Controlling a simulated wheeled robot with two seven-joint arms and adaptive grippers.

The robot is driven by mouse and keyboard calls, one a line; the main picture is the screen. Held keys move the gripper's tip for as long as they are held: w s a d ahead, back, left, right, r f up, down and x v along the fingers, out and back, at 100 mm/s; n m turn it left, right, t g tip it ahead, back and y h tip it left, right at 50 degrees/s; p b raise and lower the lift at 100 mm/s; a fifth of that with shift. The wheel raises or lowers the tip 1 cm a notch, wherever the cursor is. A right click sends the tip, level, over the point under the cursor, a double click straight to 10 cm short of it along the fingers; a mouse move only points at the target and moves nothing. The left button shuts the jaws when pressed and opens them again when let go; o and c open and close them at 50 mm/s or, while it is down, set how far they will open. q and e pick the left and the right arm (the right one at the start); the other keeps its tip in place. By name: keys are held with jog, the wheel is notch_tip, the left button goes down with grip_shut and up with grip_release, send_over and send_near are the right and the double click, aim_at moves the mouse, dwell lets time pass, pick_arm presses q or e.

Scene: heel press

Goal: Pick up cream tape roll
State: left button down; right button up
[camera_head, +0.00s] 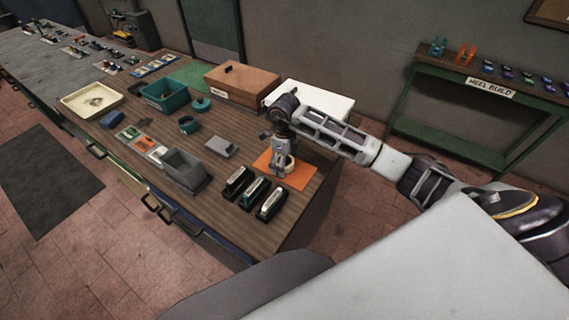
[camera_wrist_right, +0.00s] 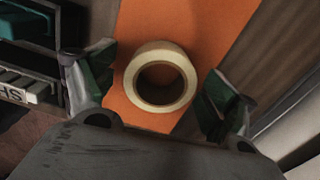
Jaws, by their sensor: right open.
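The cream tape roll (camera_wrist_right: 160,101) lies flat on an orange mat (camera_wrist_right: 206,27) in the right wrist view, its hole facing up. My right gripper (camera_wrist_right: 158,92) is open, with one finger on each side of the roll and a gap visible on both sides. In the head view the right gripper (camera_head: 284,166) points down over the orange mat (camera_head: 299,181) at the near right of the wooden bench. The roll (camera_head: 288,163) is partly hidden there by the gripper. My left gripper is not in view.
Several dark staplers (camera_head: 254,192) stand just left of the mat, close to the right gripper. A brown box (camera_head: 242,84) and white box (camera_head: 310,97) stand behind.

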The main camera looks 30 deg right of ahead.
jog(key=shift+c, duration=0.2)
jog(key=c, duration=1.1)
jog(key=shift+r+b, duration=0.85)
jog(key=shift+r, duration=4.2)
jog(key=shift+f, duration=0.1)
